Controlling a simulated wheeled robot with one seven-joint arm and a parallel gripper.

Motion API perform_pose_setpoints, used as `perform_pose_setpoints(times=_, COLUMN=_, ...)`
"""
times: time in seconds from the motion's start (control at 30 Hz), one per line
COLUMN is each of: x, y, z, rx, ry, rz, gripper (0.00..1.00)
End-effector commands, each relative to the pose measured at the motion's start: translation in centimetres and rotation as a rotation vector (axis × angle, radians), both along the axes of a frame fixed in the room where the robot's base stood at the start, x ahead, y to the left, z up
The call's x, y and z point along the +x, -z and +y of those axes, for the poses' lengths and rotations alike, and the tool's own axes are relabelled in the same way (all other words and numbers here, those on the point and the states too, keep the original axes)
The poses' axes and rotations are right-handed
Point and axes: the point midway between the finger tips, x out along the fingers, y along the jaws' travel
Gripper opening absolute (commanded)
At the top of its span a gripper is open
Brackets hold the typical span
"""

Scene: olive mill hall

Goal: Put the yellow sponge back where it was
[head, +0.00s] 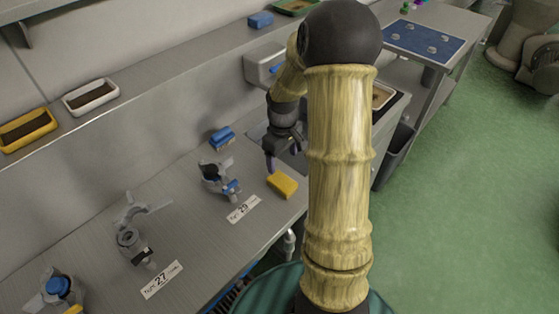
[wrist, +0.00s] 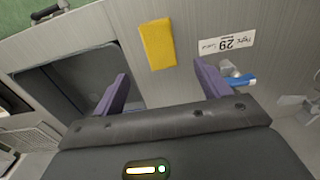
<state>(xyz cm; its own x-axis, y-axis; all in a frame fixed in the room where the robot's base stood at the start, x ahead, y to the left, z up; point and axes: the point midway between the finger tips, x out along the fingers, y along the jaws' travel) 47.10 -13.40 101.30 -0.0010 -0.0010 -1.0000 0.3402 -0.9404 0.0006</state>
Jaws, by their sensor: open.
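The yellow sponge (head: 282,185) lies flat on the metal counter (head: 196,262), beside the label marked 29 (head: 243,209) and near the counter's front edge. In the wrist view the sponge (wrist: 157,44) is ahead of the fingertips, roughly between their lines. My gripper (head: 281,156) is open and empty, above the counter just behind the sponge in the head view. Its two purple fingers (wrist: 160,82) are spread apart in the wrist view. Nothing shows between them but the counter and the sink edge.
A blue sponge (head: 221,138) and a grey tap-like fitting (head: 216,177) stand left of my gripper. A sink (wrist: 85,75) opens close by. More fittings and a label marked 27 (head: 161,280) are further left. A shelf (head: 150,80) with trays runs along the wall.

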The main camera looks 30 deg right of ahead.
Motion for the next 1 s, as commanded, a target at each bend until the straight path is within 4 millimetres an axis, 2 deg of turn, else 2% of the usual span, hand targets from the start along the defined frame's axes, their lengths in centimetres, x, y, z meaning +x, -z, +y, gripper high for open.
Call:
perform_pose_setpoints(times=0.13, x=-1.0, y=-1.1, z=2.0, rx=-0.012, ry=0.026, rz=-0.020, gripper=0.75)
perform_pose_setpoints(times=0.23, x=-2.6, y=-2.6, z=4.7, rx=-0.022, ry=0.072, rz=-0.057, gripper=0.75)
perform_pose_setpoints(times=0.4, x=-6.9, y=-5.0, z=9.6, rx=-0.015, ry=0.190, rz=-0.142, gripper=0.75)
perform_pose_setpoints(times=0.53, x=-10.3, y=-6.0, z=12.2, rx=0.014, ry=0.281, rz=-0.198, gripper=0.75)
perform_pose_setpoints(times=0.7, x=-12.4, y=-6.3, z=13.4, rx=0.041, ry=0.343, rz=-0.230, gripper=0.75)
perform_pose_setpoints(times=1.0, x=-12.4, y=-6.3, z=13.4, rx=0.041, ry=0.347, rz=-0.230, gripper=0.75)
